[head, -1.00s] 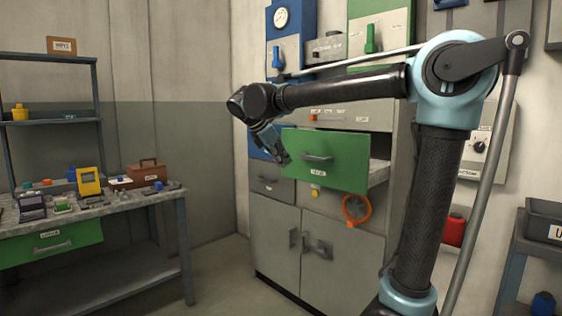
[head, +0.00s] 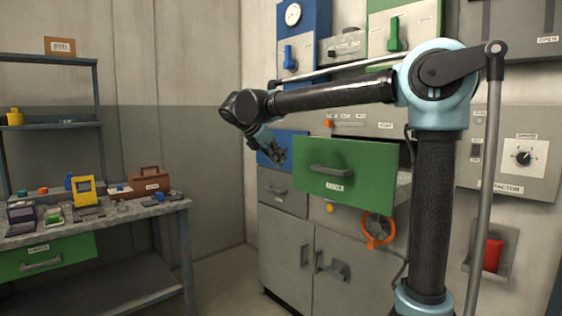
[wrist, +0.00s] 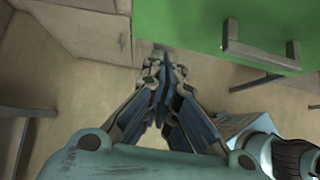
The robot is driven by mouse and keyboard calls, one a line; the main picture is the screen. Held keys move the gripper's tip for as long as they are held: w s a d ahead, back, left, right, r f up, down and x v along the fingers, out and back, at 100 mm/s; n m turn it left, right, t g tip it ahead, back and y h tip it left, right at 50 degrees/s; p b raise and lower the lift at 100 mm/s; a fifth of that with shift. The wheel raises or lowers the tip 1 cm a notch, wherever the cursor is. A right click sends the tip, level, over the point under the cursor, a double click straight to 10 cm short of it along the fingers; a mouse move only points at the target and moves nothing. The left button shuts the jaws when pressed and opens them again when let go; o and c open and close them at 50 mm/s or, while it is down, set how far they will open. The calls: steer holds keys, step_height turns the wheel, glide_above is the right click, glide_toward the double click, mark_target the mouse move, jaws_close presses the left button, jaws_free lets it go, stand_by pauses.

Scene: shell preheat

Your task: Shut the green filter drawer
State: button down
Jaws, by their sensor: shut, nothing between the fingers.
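The green filter drawer (head: 346,172) stands pulled out from the grey cabinet, with a grey bar handle and a small label on its front. It also shows at the top right of the wrist view (wrist: 200,22), with its handle (wrist: 262,55). My gripper (head: 279,155) is just left of the drawer's left edge in the head view, apart from the handle. In the wrist view my gripper (wrist: 160,62) has its fingers together and empty, left of and below the green front. Part of the drawer's inside is hidden behind its front.
A blue drawer (head: 283,146) lies behind my gripper. An orange handwheel (head: 378,230) and cabinet doors (head: 285,248) are below. A workbench (head: 115,212) with another green drawer (head: 45,258) stands at left. Floor between bench and cabinet is clear.

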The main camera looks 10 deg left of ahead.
mark_target(302, 177)
steer(key=shift+w+d+r+x, duration=0.15)
steer(key=shift+w+r+x, duration=0.15)
steer(key=shift+x, duration=1.35)
steer(key=shift+w+d+r+x, duration=0.15)
steer(key=shift+w+r+x, duration=0.1)
steer(key=shift+x, duration=1.45)
steer(key=shift+w+d+r+x, duration=0.2)
steer(key=shift+r+x, duration=0.1)
steer(key=shift+x, duration=1.35)
steer(key=shift+a, duration=0.1)
